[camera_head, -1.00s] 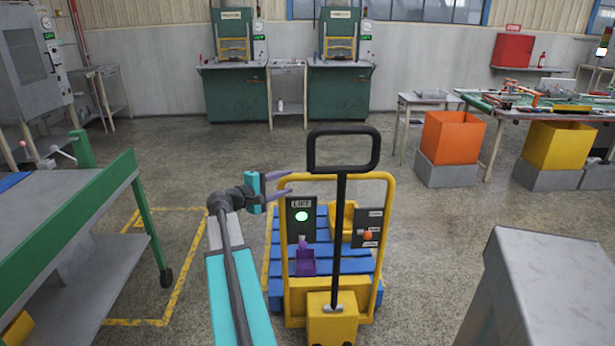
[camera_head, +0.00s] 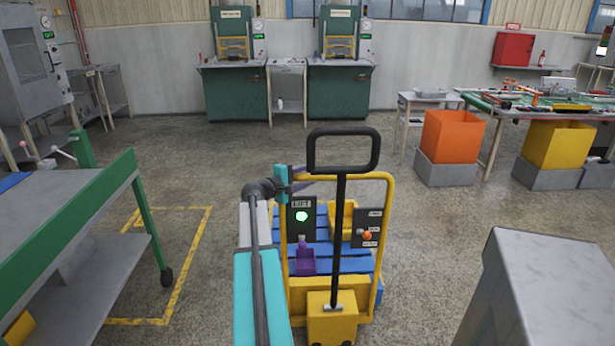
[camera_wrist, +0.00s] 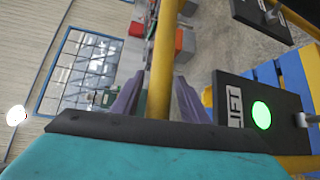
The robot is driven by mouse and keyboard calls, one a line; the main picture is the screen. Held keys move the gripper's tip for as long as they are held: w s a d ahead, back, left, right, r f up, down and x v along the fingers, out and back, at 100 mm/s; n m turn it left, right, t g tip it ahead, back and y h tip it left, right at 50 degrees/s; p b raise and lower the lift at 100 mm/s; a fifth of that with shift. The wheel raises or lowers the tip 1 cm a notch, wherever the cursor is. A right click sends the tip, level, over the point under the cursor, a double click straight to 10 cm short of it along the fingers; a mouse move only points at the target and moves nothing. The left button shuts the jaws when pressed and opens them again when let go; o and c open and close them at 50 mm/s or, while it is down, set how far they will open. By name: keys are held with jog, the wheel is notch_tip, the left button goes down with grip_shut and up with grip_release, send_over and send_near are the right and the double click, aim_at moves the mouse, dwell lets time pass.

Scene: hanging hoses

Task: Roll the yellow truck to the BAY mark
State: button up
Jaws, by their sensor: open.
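The yellow truck (camera_head: 323,325) stands in front of me with a yellow tube frame and a tall black handle (camera_head: 343,150). It carries a blue slatted pallet and a panel with a lit green LIFT button (camera_head: 301,216). My gripper (camera_head: 312,174) is at the upper left of the truck's frame. In the wrist view a yellow frame tube (camera_wrist: 163,60) passes between my open purple fingers (camera_wrist: 158,98), with gaps at the sides. A yellow floor outline (camera_head: 182,268) lies left of the truck. No BAY lettering is legible.
A green-framed grey table (camera_head: 75,215) stands at the left, beside the floor outline. A grey block-like surface (camera_head: 555,285) is close at the right. An orange bin (camera_head: 452,137) and a yellow bin (camera_head: 560,145) stand farther right. Open floor lies behind the truck.

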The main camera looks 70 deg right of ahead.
grip_shut()
jog(key=shift+d, duration=0.1)
dwell(0.3)
